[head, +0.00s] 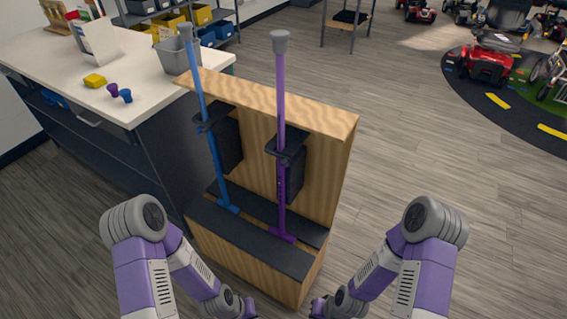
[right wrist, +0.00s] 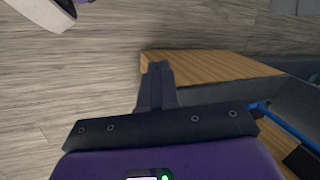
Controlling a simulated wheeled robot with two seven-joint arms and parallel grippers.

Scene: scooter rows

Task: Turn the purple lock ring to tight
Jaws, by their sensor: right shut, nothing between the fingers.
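A purple pole (head: 281,105) with a grey cap stands upright in the wooden stand (head: 262,100), held by a black bracket (head: 286,150). A lock ring on it cannot be made out clearly; the lower tube is darker purple, with its foot (head: 283,234) on the black base. My right gripper (right wrist: 156,70) is shut and empty in the right wrist view, beside the stand's wood panel and apart from the pole. Both arms hang low at the front of the head view, their grippers out of its frame.
A blue pole (head: 205,110) stands left of the purple one in the same stand. A white counter (head: 60,65) at left holds a grey bin (head: 178,57), a yellow block (head: 95,80) and small purple and blue pieces (head: 125,95).

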